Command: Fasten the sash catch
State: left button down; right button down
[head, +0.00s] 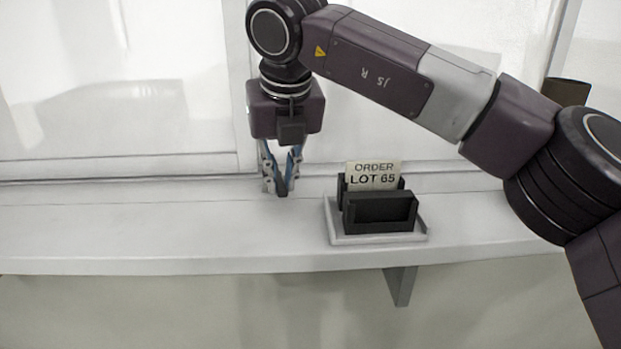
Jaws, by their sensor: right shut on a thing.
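My right gripper (280,187) points down in front of the window frame, just above the back of the sill. Its fingers close at the tips around something small, mostly hidden by the fingers. From its place at the frame between the panes this looks like the sash catch, but its shape and position cannot be made out. The window sash (125,163) on the left has a pale frame and bright glass. My left gripper is not in view.
A pale sill (130,222) runs across the view, with a bracket (400,285) below. A black holder (380,213) with a card (373,175) reading "ORDER LOT 65" stands in a light tray (380,239) right of the gripper. The sill's left part is clear.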

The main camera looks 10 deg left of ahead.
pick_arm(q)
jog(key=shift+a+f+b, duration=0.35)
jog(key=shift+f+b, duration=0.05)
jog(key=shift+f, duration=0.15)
pick_arm(e)
jog(key=shift+s+a+r+m+h, duration=0.15)
jog(key=shift+a+m+h, duration=0.35)
jog(key=shift+a+m, duration=0.55)
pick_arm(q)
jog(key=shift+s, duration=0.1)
pick_arm(e)
jog(key=shift+d+m, duration=0.2)
jog(key=shift+m, duration=0.05)
jog(key=c, duration=1.9)
grip_release()
jog(key=shift+c, duration=0.2)
jog(key=v, duration=1.1)
jog(key=shift+s+r, duration=0.35)
jog(key=shift+a, duration=0.1)
